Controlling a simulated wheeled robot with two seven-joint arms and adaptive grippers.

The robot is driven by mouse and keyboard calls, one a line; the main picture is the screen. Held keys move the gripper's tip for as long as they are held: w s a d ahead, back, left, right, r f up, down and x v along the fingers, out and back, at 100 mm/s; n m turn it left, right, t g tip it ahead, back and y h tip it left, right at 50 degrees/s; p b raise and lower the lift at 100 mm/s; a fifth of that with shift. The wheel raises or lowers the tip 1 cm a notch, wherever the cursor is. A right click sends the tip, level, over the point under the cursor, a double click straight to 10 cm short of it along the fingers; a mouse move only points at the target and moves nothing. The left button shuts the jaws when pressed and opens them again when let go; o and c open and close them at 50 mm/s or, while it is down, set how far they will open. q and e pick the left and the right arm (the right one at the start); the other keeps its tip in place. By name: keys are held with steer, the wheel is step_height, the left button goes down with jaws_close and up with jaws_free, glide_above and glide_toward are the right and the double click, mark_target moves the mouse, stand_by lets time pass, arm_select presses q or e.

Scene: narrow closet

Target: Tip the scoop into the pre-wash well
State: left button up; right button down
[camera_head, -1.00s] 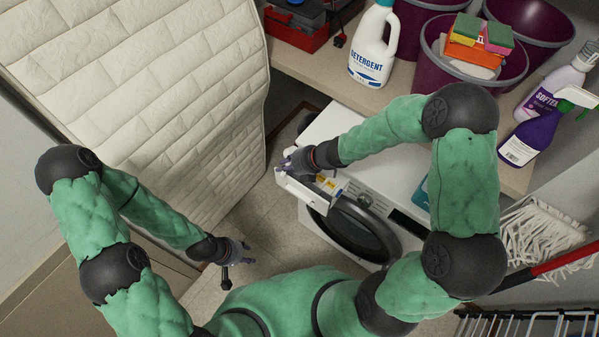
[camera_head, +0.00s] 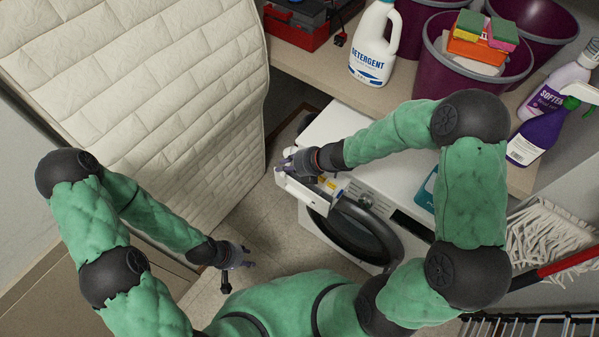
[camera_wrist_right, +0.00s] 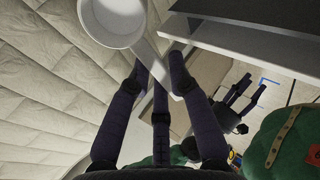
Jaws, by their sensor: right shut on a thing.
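My right gripper (camera_head: 292,164) is shut on the handle of a white scoop. In the right wrist view the scoop's round cup (camera_wrist_right: 112,20) lies beyond the fingertips, and its handle (camera_wrist_right: 150,62) runs between the fingers (camera_wrist_right: 160,85). I cannot tell whether powder is in the cup. The white detergent drawer (camera_head: 300,194) of the washing machine (camera_head: 400,200) is pulled out, and the gripper is over its outer left end. The gripper and arm hide most of the wells, so the pre-wash well cannot be made out. My left gripper (camera_head: 246,258) hangs empty and open, low at the left.
A quilted mattress (camera_head: 150,100) leans at the left. A mop (camera_head: 545,235) is at the right. Floor is free between mattress and machine.

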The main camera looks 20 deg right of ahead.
steer(key=shift+d+t+y+b, duration=0.1)
steer(key=shift+t+y+b, duration=0.35)
steer(key=shift+b, duration=1.2)
steer(key=shift+s+d+r+t+y+b, duration=0.15)
steer(key=shift+r+t+y+b, duration=0.4)
steer(key=shift+r+y+b, duration=0.35)
steer(key=shift+s+d+r+t+y+b, duration=0.15)
steer(key=shift+r+t+y+b, duration=0.4)
steer(key=shift+r+b, duration=0.45)
stand_by(2.5)
steer(key=shift+d+r+t+y+b, duration=0.1)
steer(key=shift+r+t+y+b, duration=0.25)
steer(key=shift+b, duration=0.55)
